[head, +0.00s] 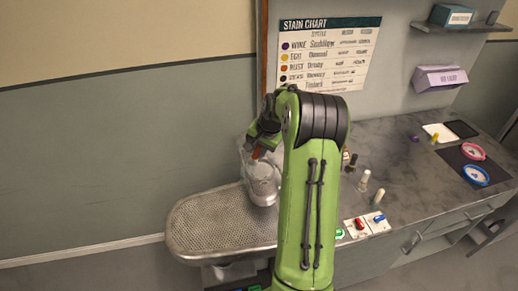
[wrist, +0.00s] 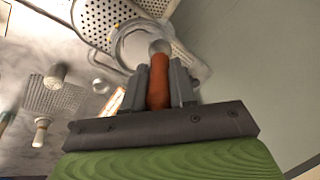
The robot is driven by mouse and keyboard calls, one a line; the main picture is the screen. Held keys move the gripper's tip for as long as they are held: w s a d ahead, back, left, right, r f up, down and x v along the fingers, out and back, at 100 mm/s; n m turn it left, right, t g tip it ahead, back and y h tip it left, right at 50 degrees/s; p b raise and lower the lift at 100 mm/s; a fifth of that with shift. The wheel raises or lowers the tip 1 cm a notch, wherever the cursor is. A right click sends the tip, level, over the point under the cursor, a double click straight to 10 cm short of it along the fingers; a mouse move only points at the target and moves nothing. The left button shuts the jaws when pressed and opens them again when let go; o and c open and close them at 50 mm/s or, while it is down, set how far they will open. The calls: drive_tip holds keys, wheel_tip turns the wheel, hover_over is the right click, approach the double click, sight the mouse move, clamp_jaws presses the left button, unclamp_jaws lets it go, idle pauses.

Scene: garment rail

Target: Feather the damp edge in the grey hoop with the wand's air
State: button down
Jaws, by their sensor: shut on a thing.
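My gripper (head: 258,150) is shut on the orange-brown handle of the wand (wrist: 158,92); the handle stands between the two grey fingers in the wrist view. A small part of the handle also shows in the head view. The wand's pale round end points at the grey hoop (wrist: 122,52), which lies on the perforated board (wrist: 95,22). In the head view the pale hoop (head: 264,201) sits on the board under my gripper, partly hidden by it. I cannot tell the gap between wand and cloth, and the damp edge is not distinguishable.
Small bottles (head: 363,180) stand right of my arm, near a panel with coloured switches (head: 366,224). Pink (head: 473,151) and blue (head: 475,176) hoops lie on a dark mat at the right. A stain chart (head: 330,55) hangs behind. The board's left end is clear.

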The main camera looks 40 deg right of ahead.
drive_tip(key=shift+s+b, duration=0.85)
drive_tip(key=shift+s, duration=1.95)
drive_tip(key=d+p, duration=0.4)
drive_tip(key=d, duration=0.2)
drive_tip(key=shift+w, duration=0.45)
wheel_tip(320, 180, up, 7)
drive_tip(key=p, duration=0.5)
drive_tip(key=shift+p, duration=0.4)
